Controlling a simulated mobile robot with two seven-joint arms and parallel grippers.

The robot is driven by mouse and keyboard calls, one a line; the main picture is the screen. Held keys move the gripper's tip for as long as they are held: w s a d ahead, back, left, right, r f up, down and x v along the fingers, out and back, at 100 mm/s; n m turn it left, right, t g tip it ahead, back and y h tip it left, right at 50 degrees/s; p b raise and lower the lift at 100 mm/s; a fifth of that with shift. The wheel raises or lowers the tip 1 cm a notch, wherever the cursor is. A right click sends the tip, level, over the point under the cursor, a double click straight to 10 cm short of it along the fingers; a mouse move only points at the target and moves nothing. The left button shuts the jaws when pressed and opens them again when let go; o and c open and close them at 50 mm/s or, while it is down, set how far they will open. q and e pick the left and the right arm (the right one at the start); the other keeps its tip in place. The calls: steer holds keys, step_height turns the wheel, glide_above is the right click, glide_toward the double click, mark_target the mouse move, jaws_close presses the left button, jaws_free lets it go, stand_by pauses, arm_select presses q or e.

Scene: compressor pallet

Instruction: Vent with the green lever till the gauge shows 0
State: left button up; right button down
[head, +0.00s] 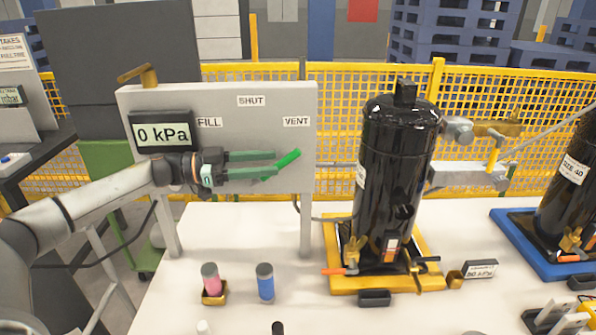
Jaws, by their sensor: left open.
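The green lever (288,159) sits on the front of a grey panel (220,105) and points up and right toward the VENT label (296,121). The gauge (163,133) on the panel's left reads 0 kPa. My left gripper (272,164) is open in front of the panel, with its fingers pointing right above and below part of the lever. I cannot tell whether they touch it. The lever's left end is partly hidden by the gripper. FILL (209,122) and SHUT (251,100) labels also show. My right gripper is not in view.
A black compressor (397,150) stands on a yellow tray (345,284) right of the panel. A pink cylinder (211,280) and blue cylinder (265,283) stand on the white table. Another black tank (572,185) on a blue tray (520,238) is at far right.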

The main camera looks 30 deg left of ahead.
arm_select(q)
steer(key=p+x, duration=0.1)
steer(key=x, duration=0.6)
steer(key=shift+w, duration=0.2)
steer(key=shift+d+f, duration=0.1)
steer(key=shift+d, duration=0.05)
steer(key=shift+c, duration=0.4)
jaws_close()
stand_by(0.7)
